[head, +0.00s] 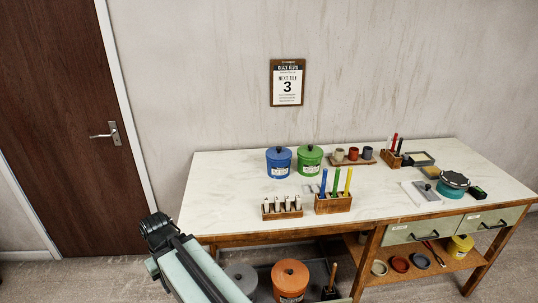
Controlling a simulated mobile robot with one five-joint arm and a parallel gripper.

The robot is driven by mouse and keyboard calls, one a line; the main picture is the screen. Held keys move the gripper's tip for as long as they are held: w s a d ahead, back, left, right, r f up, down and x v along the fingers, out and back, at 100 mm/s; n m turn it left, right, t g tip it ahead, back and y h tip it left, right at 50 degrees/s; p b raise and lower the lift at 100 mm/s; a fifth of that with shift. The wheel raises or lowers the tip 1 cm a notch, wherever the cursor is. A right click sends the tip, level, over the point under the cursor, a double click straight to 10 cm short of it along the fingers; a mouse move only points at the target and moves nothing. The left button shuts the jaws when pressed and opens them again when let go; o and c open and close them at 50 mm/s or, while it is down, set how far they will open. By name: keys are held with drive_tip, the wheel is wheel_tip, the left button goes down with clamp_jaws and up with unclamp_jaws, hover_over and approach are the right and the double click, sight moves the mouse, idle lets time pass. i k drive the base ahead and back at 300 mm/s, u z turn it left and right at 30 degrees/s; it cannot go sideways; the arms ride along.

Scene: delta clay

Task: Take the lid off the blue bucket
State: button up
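The blue bucket (279,168) stands upright at the back left of the white tabletop. Its blue lid (278,154) with a dark knob sits on it. A green bucket (310,165) with its own lid stands close on its right. My arm rises from the bottom of the head view, and its dark end with my gripper (155,226) is left of the table's left edge, well away from the bucket. The fingers are too small and dark to tell whether they are open, and I see nothing clearly held.
In front of the buckets are a wooden rack of pale pieces (282,212) and a wooden block with coloured tools (333,204). A tray of cups (352,161) is to the right. The tabletop's left part is clear. An orange bucket (290,285) is below.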

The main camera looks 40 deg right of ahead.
sight(277, 153)
drive_tip(key=u, duration=0.1)
drive_tip(key=i, duration=1)
drive_tip(key=z, duration=0.05)
